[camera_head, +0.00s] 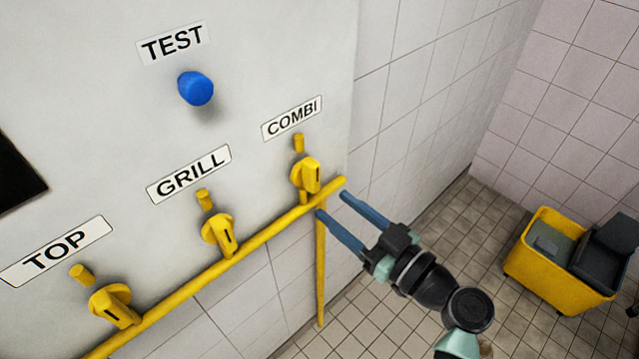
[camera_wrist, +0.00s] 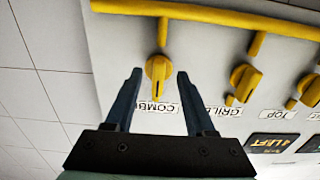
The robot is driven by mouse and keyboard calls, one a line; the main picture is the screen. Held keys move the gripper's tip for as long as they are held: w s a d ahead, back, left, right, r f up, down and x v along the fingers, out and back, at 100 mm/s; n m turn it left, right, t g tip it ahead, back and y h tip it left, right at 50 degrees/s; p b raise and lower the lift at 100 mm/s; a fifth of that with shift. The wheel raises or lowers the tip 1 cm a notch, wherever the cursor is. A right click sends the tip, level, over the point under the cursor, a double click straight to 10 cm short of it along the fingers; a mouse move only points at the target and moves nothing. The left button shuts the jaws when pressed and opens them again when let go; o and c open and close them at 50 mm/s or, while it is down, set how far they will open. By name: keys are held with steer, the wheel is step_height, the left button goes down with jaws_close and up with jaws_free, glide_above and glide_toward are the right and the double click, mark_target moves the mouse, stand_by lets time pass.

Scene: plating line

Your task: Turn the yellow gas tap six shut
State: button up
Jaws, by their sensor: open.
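Yellow gas taps stand in a row on the white panel, and none shows a number I can read. The tap under the COMBI label (camera_head: 310,176) is at the right end; it also shows in the wrist view (camera_wrist: 158,68), its handle roughly in line with its pipe stub. My gripper (camera_head: 331,204) is open and empty, just right of and below the COMBI tap in the head view. In the wrist view its blue fingers (camera_wrist: 160,90) point toward that tap, one each side of it in the picture. I cannot tell the remaining gap.
The GRILL tap (camera_head: 218,234) and TOP tap (camera_head: 114,304) are farther left. A yellow pipe (camera_head: 262,238) runs below the taps. A blue TEST knob (camera_head: 195,88) is above. A yellow cart (camera_head: 548,262) stands on the floor at right. Tiled floor between is clear.

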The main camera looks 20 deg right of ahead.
mark_target(317, 193)
steer(key=p+x, duration=0.1)
steer(key=x, duration=0.4)
steer(key=shift+w+a, duration=0.1)
steer(key=shift+w, duration=0.2)
jaws_close()
